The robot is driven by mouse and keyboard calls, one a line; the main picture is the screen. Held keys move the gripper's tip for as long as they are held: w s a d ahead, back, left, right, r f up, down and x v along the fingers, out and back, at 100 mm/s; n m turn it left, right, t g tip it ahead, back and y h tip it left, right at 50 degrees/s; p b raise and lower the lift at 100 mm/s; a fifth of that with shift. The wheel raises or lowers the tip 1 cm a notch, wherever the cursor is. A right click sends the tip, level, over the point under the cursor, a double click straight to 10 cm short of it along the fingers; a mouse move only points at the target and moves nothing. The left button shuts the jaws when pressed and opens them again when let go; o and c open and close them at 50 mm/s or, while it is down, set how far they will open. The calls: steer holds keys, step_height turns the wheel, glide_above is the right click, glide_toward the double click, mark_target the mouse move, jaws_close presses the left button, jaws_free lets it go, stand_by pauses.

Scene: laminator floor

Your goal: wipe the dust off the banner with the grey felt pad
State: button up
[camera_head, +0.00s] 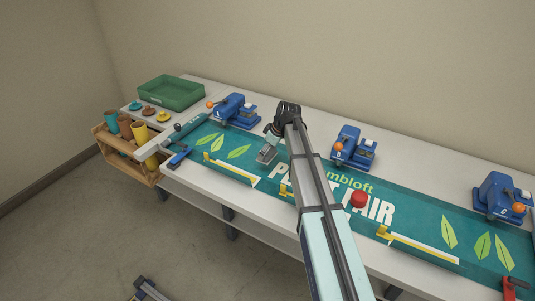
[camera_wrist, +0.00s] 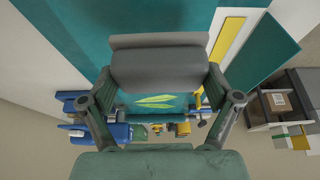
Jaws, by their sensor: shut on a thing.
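The teal banner (camera_head: 420,215) lies along the white bench, with yellow-green leaves and partly hidden white lettering. My gripper (camera_head: 272,138) is over its left part, right of the left leaf group. It is shut on the grey felt pad (camera_head: 266,155), which is low over the banner; I cannot tell whether it touches. In the wrist view the grey pad (camera_wrist: 160,68) sits between my two fingers, with banner and a leaf (camera_wrist: 155,101) showing beyond. I cannot make out dust clearly. My arm hides part of the banner's middle.
Blue clamp-like devices (camera_head: 236,110), (camera_head: 354,148), (camera_head: 497,195) stand along the back edge. Yellow-and-white strips (camera_head: 232,168), (camera_head: 420,247) lie at the front edge. A red knob (camera_head: 359,199) is right of my arm. A green tray (camera_head: 171,93) and wooden rack (camera_head: 128,150) are at left.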

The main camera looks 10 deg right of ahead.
steer(key=shift+r+p, duration=0.45)
steer(key=shift+r, duration=0.95)
